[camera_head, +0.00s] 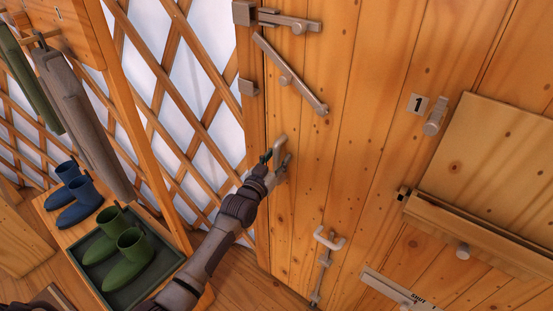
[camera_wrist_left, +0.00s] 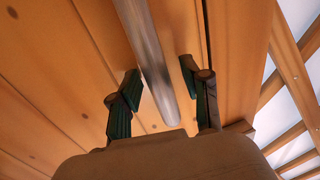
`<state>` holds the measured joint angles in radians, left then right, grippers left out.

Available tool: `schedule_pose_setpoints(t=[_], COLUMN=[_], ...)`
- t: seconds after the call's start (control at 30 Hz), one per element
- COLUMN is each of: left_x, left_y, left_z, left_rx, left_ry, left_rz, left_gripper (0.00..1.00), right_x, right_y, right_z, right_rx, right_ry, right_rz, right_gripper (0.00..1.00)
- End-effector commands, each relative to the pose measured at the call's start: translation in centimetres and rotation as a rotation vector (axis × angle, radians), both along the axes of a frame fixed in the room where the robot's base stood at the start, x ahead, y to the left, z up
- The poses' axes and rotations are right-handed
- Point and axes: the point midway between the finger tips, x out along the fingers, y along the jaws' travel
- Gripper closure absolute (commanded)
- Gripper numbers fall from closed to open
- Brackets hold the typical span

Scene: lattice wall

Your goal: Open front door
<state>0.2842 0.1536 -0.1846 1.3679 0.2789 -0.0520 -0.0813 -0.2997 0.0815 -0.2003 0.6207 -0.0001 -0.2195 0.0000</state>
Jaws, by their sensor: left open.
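The front door (camera_head: 345,120) is made of upright wooden planks and looks closed in its frame. A pale metal handle (camera_head: 280,150) sits near its left edge. My left gripper (camera_head: 268,158) is at this handle, and the head view partly hides how they meet. In the left wrist view my open left gripper (camera_wrist_left: 160,78) has one green-padded finger on each side of the grey handle bar (camera_wrist_left: 148,55). Gaps show between the bar and both fingers. My right gripper is out of view.
A sliding bolt (camera_head: 285,20), a slanted latch bar (camera_head: 290,75) and a lower bolt (camera_head: 323,265) are on the door. Green boots (camera_head: 125,240) in a tray and blue boots (camera_head: 75,195) stand left of my arm. A fold-down panel (camera_head: 490,170) is at right.

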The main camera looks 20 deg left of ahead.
Motion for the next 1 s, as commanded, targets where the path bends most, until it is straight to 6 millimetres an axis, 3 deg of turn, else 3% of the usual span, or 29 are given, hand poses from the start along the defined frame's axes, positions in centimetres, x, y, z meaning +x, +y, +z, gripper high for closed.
schedule_pose_setpoints(t=[0.13,0.4,0.77,1.0], left_x=[0.0,0.0,-0.2,-2.4], left_y=[0.0,0.0,0.0,0.7], left_z=[0.0,0.0,0.0,0.2], left_rx=[0.0,0.0,0.0,-0.001], left_ry=[0.0,0.001,0.001,0.005], left_rz=[0.0,0.0,0.001,0.027], left_gripper=[0.54,0.99,1.0,1.0], right_x=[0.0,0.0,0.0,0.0], right_y=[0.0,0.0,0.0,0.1], right_z=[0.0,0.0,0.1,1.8], right_rx=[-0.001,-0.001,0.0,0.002], right_ry=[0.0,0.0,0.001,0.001], right_rz=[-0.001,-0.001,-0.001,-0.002], right_gripper=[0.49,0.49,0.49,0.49])
